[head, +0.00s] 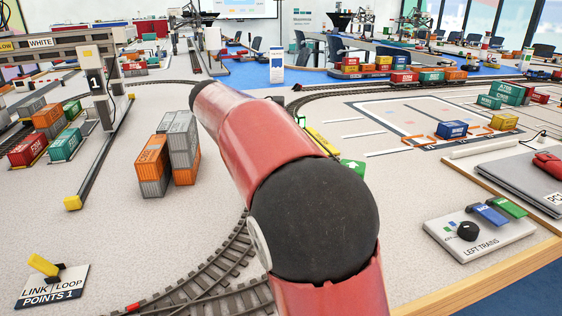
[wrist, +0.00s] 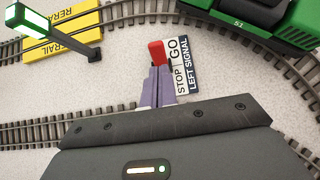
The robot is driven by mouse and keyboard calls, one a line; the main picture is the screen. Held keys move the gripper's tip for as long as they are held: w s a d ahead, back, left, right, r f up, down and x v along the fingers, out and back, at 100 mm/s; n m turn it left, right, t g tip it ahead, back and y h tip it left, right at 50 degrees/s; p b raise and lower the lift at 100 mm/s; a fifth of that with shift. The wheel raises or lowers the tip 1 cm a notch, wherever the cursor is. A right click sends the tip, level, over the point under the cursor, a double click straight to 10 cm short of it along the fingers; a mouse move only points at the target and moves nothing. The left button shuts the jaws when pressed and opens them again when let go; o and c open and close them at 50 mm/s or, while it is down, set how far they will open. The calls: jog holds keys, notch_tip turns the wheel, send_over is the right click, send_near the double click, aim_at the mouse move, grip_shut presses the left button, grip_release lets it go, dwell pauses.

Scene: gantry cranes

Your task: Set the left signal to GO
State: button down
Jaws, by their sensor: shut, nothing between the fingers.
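The left signal's plate (wrist: 192,80), marked STOP, GO and LEFT SIGNAL, lies in the wrist view just right of my gripper's fingers. A red lever handle (wrist: 156,52) shows at the fingertips, beside the word GO. My gripper (wrist: 158,72) is shut and empty, with its tips right at the handle; whether they touch it I cannot tell. The lever's base is hidden by the fingers. A signal post with a lamp lit pale green (wrist: 35,22) stands at upper left. In the head view my arm hides the gripper and the plate.
A green locomotive (wrist: 265,22) stands on the track at upper right of the wrist view, close to the plate. A yellow rerail plate (wrist: 62,42) lies at left. In the head view, stacked containers (head: 168,150) stand left of my arm and a LEFT TRAINS panel (head: 480,238) lies at right.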

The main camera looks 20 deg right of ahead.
jog(key=shift+r+p, duration=0.65)
jog(key=shift+r, duration=0.15)
jog(key=v, duration=0.7)
jog(key=shift+a+r, duration=0.25)
